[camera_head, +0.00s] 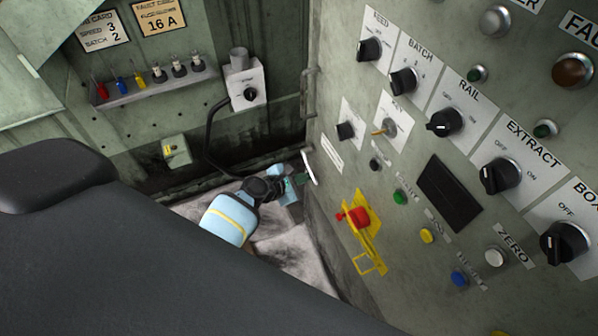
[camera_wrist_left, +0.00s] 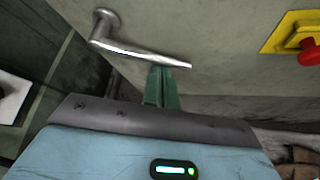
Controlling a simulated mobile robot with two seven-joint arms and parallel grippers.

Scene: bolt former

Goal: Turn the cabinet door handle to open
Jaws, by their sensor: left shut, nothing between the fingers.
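The door handle is a silver lever (camera_wrist_left: 140,52) on the grey cabinet face. In the left wrist view its pivot is at the upper left and the lever slopes down to the right. It also shows as a pale bar in the head view (camera_head: 310,168), at the left edge of the control panel. My left gripper (camera_head: 301,179) is shut and empty, with its green fingers right at the handle. In the left wrist view the fingertips (camera_wrist_left: 164,72) meet the lever's underside near its free end; I cannot tell whether they touch. My right gripper is not in view.
The control panel (camera_head: 432,190) on the right carries knobs and buttons. A red emergency stop (camera_head: 358,217) in a yellow guard (camera_head: 371,240) sits right of the handle. A shelf of small tools (camera_head: 150,86) and a switch box (camera_head: 245,82) are on the back wall.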

